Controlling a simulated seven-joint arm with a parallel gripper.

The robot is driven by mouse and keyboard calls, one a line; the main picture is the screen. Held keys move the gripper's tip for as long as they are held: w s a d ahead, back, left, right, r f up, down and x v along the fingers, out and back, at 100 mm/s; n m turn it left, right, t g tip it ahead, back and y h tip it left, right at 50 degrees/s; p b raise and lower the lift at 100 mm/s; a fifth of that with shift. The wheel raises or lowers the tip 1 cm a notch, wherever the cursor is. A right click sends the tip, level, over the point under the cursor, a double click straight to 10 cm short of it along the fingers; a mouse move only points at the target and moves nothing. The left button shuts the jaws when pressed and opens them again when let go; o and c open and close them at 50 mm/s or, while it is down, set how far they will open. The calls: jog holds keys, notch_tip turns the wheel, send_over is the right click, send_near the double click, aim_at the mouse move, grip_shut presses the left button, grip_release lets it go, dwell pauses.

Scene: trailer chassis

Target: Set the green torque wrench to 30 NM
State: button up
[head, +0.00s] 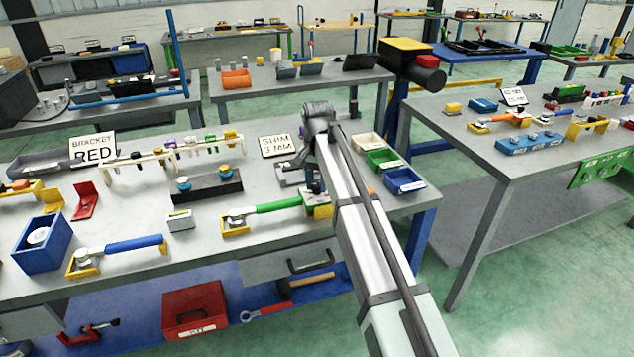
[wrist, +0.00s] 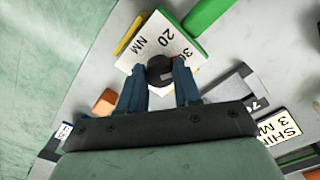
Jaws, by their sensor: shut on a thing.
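The green torque wrench (head: 278,206) lies on the workbench with its head in a yellow cradle (head: 236,229). Its green handle (wrist: 207,15) also shows at the top of the wrist view. At the handle's end is a white scale plate (wrist: 184,46) marked 20, 30 and NM. A round dark knob (wrist: 160,67) sits on the plate close to the 30, which it partly covers. My gripper (wrist: 160,82) is shut on this knob, a blue finger on either side. A small light mark shows on the knob; its exact setting cannot be told. In the head view my arm hides the fingers.
A blue-handled wrench (head: 133,244) lies to the left on the same bench. White, green and blue bins (head: 405,181) stand right of my arm. A "SHIM 3 MM" sign (head: 277,145) and a dark block with knobs (head: 205,187) stand behind the green wrench.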

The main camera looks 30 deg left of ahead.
aim_at(318, 185)
jog(key=o, duration=1)
jog(key=shift+o, duration=0.2)
notch_tip(318, 185, up, 14)
jog(key=shift+d+f, duration=0.1)
jog(key=shift+f, duration=0.05)
